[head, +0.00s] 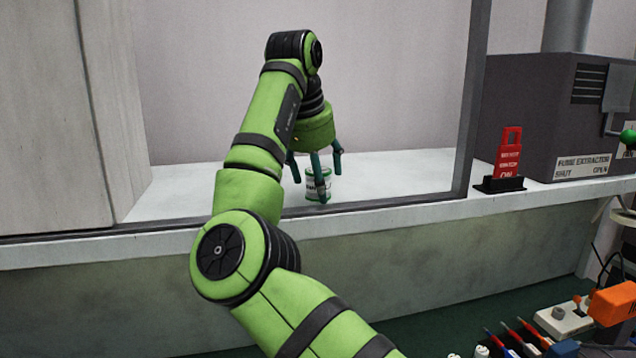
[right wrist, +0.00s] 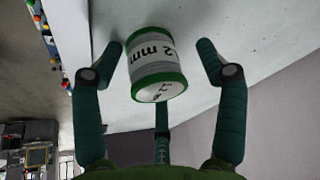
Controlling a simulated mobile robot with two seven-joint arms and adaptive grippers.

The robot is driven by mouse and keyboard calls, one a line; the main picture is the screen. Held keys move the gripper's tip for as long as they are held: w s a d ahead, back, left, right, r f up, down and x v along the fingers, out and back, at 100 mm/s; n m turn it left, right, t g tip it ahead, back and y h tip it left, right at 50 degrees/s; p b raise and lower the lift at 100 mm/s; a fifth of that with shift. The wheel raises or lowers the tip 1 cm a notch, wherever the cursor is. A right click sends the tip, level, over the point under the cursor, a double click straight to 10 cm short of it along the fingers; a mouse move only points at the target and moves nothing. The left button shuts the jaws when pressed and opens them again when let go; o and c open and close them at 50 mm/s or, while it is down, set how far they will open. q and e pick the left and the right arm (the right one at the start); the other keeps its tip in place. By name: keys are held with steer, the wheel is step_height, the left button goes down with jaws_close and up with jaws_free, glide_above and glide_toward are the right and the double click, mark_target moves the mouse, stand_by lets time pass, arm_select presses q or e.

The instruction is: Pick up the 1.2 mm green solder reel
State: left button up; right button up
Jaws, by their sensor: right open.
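The solder reel (head: 312,186), white with green rims, stands on the white shelf (head: 400,180) behind the dark frame. In the right wrist view the reel (right wrist: 157,62) shows a label with "2 mm"; the start of the label is hard to read. My right gripper (head: 319,178) is open over the reel, with its three fingers spread around it. In the right wrist view two fingers of the gripper (right wrist: 160,47) flank the reel with gaps on both sides, and the third finger is behind it. My left gripper is not in view.
A dark frame post (head: 470,100) borders the opening on the right, and a pale panel (head: 60,110) closes its left side. Right of the post are a red tag (head: 510,152) and a dark fume extraction box (head: 560,120). Tools lie at the lower right.

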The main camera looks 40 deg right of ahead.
steer(key=shift+s, duration=0.1)
steer(key=shift+a+r, duration=0.1)
steer(key=shift+a, duration=0.05)
steer(key=c, duration=1.3)
steer(key=shift+r, duration=0.1)
steer(key=shift+r, duration=0.5)
step_height(320, 180, up, 8)
steer(key=shift+s+f, duration=0.1)
steer(key=shift+f, duration=0.15)
steer(key=shift+r, duration=0.6)
